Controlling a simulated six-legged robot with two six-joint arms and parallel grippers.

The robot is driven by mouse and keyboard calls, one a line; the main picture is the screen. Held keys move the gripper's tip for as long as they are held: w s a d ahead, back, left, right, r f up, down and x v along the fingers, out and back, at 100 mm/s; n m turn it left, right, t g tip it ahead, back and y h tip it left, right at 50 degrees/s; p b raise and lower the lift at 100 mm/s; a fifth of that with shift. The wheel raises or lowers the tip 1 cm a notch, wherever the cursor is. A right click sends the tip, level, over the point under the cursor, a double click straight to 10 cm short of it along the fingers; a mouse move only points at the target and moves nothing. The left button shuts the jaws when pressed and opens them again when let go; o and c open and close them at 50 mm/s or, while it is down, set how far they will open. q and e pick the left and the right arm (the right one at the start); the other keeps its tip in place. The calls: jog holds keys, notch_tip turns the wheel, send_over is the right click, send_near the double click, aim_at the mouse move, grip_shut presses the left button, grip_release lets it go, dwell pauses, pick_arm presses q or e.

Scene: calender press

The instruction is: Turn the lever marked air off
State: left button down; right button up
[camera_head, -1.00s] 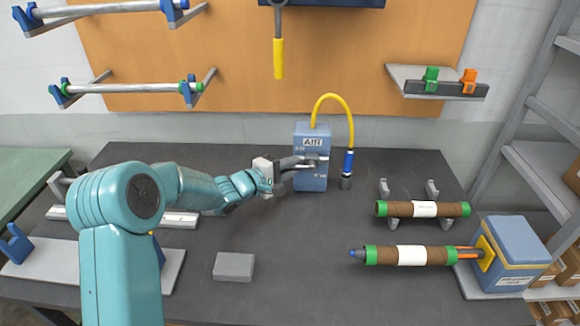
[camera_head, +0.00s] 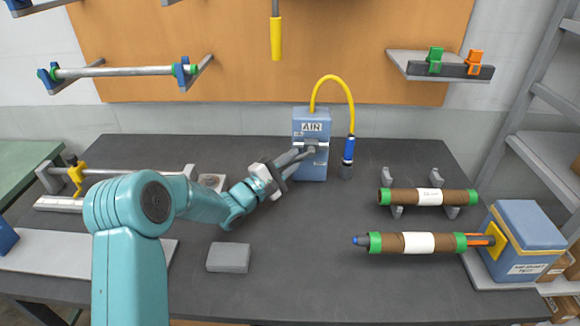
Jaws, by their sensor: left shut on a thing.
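The blue-grey box marked AIR (camera_head: 312,168) stands at the back middle of the dark table. A small grey lever (camera_head: 310,148) is on its front, below the label, and is partly hidden by my fingers. My left gripper (camera_head: 303,153) reaches up and right from the lower left, its fingertips at the lever. It is shut on the lever, as far as the small view shows. The lever's exact angle is hard to make out. My right gripper is not in view.
A yellow hose (camera_head: 345,84) arches from the box to a blue nozzle (camera_head: 348,150) just right of it. A grey block (camera_head: 229,257) lies at the front. Brown rolls (camera_head: 417,242) with green ends are at the right. The middle of the table is clear.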

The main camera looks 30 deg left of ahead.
pick_arm(q)
jog(key=shift+w+d+f+n+t+b, duration=0.15)
jog(key=shift+f+n+t+b, duration=0.4)
jog(key=shift+n+b, duration=0.35)
jog(key=c, duration=1.2)
grip_release()
jog(key=shift+r, duration=0.15)
